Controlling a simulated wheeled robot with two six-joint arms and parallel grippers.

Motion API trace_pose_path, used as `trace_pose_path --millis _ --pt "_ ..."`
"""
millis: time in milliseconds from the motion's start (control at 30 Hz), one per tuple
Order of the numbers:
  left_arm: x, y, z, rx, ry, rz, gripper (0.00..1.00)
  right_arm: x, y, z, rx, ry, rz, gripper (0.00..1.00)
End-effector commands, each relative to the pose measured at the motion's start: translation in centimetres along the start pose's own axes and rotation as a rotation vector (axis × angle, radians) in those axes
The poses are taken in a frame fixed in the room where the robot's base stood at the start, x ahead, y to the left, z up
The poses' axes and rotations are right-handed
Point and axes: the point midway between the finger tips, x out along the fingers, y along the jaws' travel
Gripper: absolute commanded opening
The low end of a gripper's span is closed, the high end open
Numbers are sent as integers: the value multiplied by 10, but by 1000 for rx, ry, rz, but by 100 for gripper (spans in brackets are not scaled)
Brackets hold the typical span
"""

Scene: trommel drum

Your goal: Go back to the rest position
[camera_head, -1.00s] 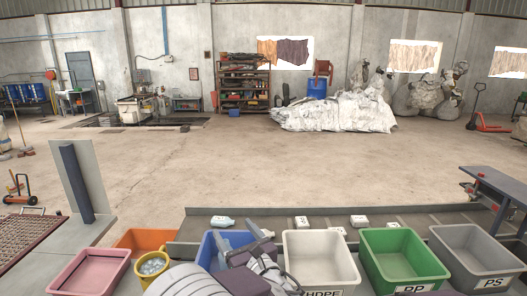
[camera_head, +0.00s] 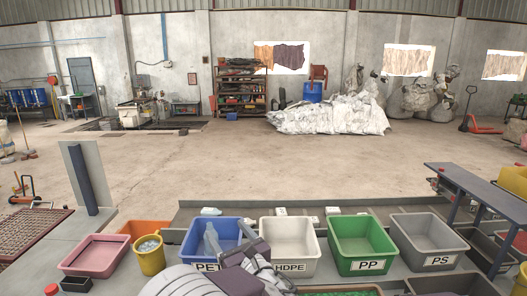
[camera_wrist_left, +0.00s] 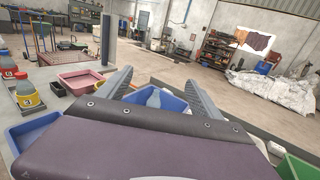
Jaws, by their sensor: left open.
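My left gripper (camera_head: 246,243) shows at the bottom middle of the head view, in front of the blue PET bin and the white HDPE bin. In the left wrist view its two fingers (camera_wrist_left: 159,78) stand apart, with nothing held between them. The blue PET bin (camera_head: 196,249) holds a pale blue bottle (camera_head: 212,238); it also shows beyond the fingers in the left wrist view (camera_wrist_left: 173,103). My right gripper is in neither view.
The white HDPE bin (camera_head: 290,254), green PP bin (camera_head: 362,253) and grey PS bin (camera_head: 429,249) stand in a row to the right. Behind runs a belt (camera_head: 370,212); open floor lies beyond.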

Motion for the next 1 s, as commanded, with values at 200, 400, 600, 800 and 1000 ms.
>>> trace_pose_path --millis 200,400,600,800,1000 --pt "32 48 15 -43 -16 115 76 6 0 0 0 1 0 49" --pt "50 120 8 -85 41 293 76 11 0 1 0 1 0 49" --pt "38 222 -42 -234 234 576 76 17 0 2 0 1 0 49" --pt "-64 310 -154 -757 566 1082 76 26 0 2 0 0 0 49" --pt "-167 255 -226 -1549 694 1613 76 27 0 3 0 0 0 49"
